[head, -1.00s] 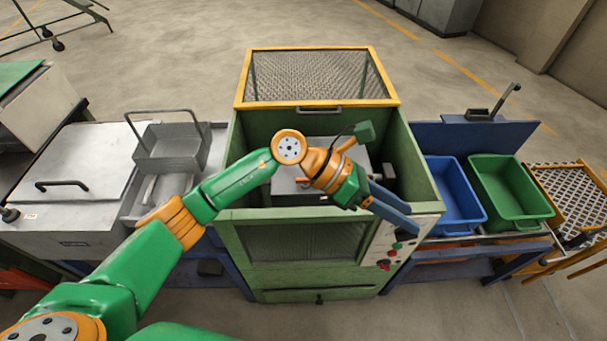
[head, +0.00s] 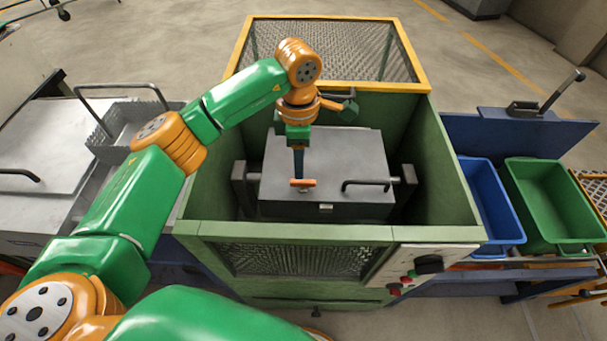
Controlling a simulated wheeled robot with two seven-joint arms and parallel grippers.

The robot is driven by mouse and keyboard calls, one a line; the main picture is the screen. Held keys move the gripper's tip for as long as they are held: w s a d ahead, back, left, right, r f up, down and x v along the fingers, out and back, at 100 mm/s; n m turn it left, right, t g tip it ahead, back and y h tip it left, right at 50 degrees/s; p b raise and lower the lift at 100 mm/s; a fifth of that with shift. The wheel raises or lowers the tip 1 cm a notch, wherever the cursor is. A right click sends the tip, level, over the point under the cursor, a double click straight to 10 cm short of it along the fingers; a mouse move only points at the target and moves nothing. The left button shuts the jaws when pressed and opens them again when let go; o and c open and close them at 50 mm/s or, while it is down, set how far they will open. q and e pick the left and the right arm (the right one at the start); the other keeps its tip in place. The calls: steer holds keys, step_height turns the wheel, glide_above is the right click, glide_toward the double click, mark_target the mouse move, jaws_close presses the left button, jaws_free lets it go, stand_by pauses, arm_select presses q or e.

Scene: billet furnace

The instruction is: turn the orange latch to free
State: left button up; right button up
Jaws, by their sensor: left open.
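The orange latch (head: 303,183) is a short bar lying crosswise on the front part of the grey lid of the furnace box (head: 340,160). My left gripper (head: 299,176) points down from above, its dark fingers right at the latch. The jaws are open; from this angle the fingers overlap each other, and I cannot tell whether they touch the latch or straddle it. The gripper hides the part of the lid just behind the latch. My right gripper is not in view.
A dark bar handle (head: 366,183) stands on the lid to the right of the latch. Green cabinet walls (head: 441,165) surround the box, with a yellow-framed mesh guard (head: 340,45) behind. Blue (head: 492,200) and green (head: 550,200) bins stand right; a metal basket (head: 125,130) stands left.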

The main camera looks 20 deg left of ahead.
mark_target(300, 181)
arm_select(q)
step_height(300, 181, down, 6)
steer(key=shift+f+p, duration=0.2)
steer(key=shift+p, duration=0.55)
jaws_close()
